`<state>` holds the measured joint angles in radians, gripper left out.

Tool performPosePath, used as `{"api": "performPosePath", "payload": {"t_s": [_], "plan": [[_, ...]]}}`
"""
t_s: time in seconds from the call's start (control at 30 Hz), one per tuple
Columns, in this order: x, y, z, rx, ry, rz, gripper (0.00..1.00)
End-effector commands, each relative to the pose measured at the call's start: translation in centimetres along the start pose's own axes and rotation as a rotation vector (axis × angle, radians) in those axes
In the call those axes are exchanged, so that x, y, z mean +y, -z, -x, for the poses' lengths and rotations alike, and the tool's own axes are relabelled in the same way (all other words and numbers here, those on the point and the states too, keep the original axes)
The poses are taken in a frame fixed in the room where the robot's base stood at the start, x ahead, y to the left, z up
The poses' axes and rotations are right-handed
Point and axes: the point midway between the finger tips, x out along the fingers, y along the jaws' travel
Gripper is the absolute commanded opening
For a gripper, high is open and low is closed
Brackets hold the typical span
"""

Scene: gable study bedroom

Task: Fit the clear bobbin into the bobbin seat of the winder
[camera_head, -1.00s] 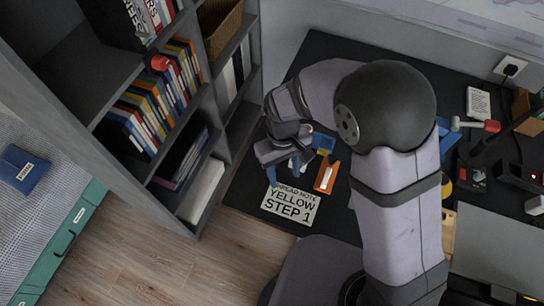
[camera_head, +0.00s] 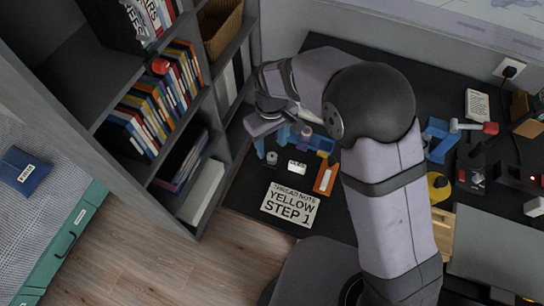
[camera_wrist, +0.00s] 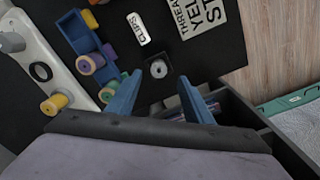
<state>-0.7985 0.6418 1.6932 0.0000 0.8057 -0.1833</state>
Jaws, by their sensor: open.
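A small grey, round piece with a pale centre, likely the clear bobbin (camera_wrist: 158,68), stands on the dark desk. It also shows in the head view (camera_head: 271,158). My gripper (camera_wrist: 160,79) is open, its two blue fingers apart and empty. In the wrist view the bobbin shows between and just beyond the fingertips; I cannot tell the height gap. In the head view my gripper (camera_head: 271,144) is just behind the bobbin, partly hidden by my arm. A long white body with a black ring, possibly the winder (camera_wrist: 32,52), lies at left in the wrist view.
A blue rack (camera_wrist: 77,32), a purple spool (camera_wrist: 88,63), a green spool (camera_wrist: 108,92) and a yellow spool (camera_wrist: 55,103) stand left of the fingers. A CLIPS label (camera_wrist: 139,28), a thread note (camera_head: 290,204) and an orange holder (camera_head: 327,178) are near. A shelf (camera_head: 208,150) bounds the left.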

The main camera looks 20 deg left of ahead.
Motion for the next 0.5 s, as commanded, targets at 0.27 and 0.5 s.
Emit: {"api": "performPosePath", "payload": {"t_s": [0.27, 0.5], "plan": [[0.2, 0.0, -2.3, -0.005, 0.001, -0.001, 0.46], [0.2, 0.0, -4.8, -0.004, 0.001, 0.000, 0.46]]}}
